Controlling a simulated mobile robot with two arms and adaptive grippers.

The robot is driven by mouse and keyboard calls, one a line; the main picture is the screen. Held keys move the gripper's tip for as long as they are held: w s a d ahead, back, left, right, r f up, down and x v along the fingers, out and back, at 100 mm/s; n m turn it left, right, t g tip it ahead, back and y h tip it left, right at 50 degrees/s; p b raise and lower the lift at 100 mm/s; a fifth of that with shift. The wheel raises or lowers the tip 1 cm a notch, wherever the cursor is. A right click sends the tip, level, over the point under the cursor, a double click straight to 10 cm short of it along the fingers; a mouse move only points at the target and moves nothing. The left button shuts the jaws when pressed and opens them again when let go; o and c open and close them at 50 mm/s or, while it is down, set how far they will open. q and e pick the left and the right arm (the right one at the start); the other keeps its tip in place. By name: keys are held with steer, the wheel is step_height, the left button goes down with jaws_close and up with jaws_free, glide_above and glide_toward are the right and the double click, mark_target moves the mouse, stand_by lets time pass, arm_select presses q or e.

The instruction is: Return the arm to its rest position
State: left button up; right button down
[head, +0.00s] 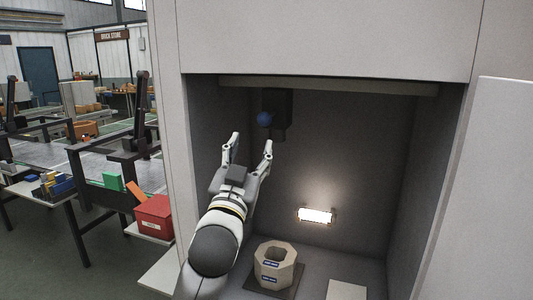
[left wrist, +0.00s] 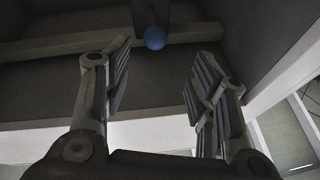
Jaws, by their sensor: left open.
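My left arm comes up from the bottom of the head view, and its gripper (head: 252,143) is raised inside a grey box-like cabinet (head: 345,150). The gripper is open, with nothing between its fingers. In the left wrist view the two fingers of the left gripper (left wrist: 158,85) stand wide apart. A blue ball-shaped knob (head: 264,119) on a dark fitting shows just beyond the fingertips; it also shows in the left wrist view (left wrist: 155,38), beyond the gap between the fingers. Whether the fingers touch it is not visible, but they look apart from it. My right gripper is not in view.
A beige octagonal ring-shaped block (head: 274,265) with small blue labels sits on a dark pad on the cabinet floor. A lit lamp (head: 316,215) is on the back wall. The cabinet's side walls and top edge bound the arm. A red box (head: 154,217) stands outside at left.

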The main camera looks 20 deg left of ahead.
arm_select(q)
steer(key=s+f+g, duration=0.3)
steer(key=f, duration=0.7)
steer(key=s+f+g+h, duration=0.1)
steer(key=s+f+g, duration=0.15)
steer(key=f, duration=0.75)
steer(key=s+f+g, duration=0.3)
steer(key=f, duration=0.7)
steer(key=s+d+f+m+g+h, duration=0.1)
steer(key=s+f+g, duration=0.4)
steer(key=s+f, duration=0.6)
steer(key=s+d+f+g+h, duration=0.15)
steer(key=s+f+g, duration=0.45)
steer(key=s, duration=0.8)
step_height(320, 180, down, 31)
steer(key=s+b, duration=0.2)
steer(key=s, duration=0.1)
steer(key=s+a+f+g+b, duration=0.1)
steer(key=s+a+f, duration=0.1)
steer(key=s+f, duration=1.4)
steer(key=shift+a+f+g+y+b, duration=0.25)
steer(key=shift+a+g+y+b, duration=0.05)
steer(key=shift+g+y, duration=0.05)
